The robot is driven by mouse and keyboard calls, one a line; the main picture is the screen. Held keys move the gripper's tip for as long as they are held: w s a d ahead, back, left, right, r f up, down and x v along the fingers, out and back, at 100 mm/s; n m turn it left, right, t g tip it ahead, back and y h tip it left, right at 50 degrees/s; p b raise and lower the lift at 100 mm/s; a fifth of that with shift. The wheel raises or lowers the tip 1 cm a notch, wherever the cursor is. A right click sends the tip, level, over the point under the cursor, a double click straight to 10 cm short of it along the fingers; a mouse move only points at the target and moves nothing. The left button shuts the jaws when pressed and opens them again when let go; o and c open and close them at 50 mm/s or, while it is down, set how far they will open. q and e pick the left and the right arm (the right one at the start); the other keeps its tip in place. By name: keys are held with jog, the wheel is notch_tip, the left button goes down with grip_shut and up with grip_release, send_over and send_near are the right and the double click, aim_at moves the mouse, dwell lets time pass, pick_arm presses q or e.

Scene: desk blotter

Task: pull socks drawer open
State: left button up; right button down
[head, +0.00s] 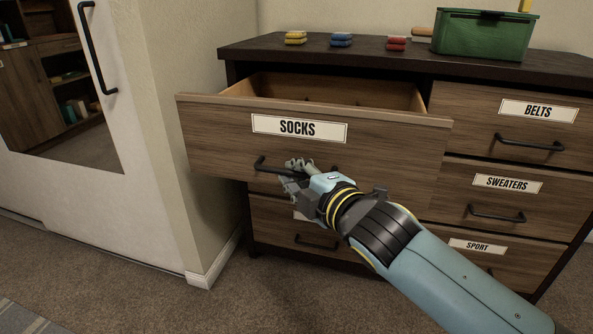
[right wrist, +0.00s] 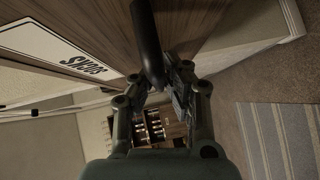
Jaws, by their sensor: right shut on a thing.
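The socks drawer (head: 220,135) is at the top left of the dresser and stands pulled out, with its inside showing behind the front. Its label (head: 299,128) reads SOCKS. The label also shows in the right wrist view (right wrist: 75,52). My right gripper (head: 292,170) is shut on the drawer's dark bar handle (head: 262,163), covering its right part. In the right wrist view the handle (right wrist: 147,45) runs down between the fingers (right wrist: 155,92). My left gripper is not in view.
The BELTS (head: 480,125), SWEATERS (head: 455,190) and SPORT (head: 445,235) drawers are shut. Folded yellow (head: 295,38), blue (head: 341,40) and red (head: 396,44) items and a green box (head: 484,36) sit on the dresser top. A white mirrored door (head: 150,150) stands left. Carpet (head: 300,300) lies in front.

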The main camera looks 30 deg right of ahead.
jog(key=shift+r, duration=0.2)
jog(key=c, duration=1.4)
grip_release()
jog(key=shift+f, duration=0.1)
jog(key=s, duration=0.4)
jog(key=s+r, duration=0.1)
jog(key=s, duration=0.3)
jog(key=s+a, duration=0.1)
jog(key=s, duration=0.3)
jog(key=shift+r, duration=0.3)
jog(key=shift+d, duration=0.1)
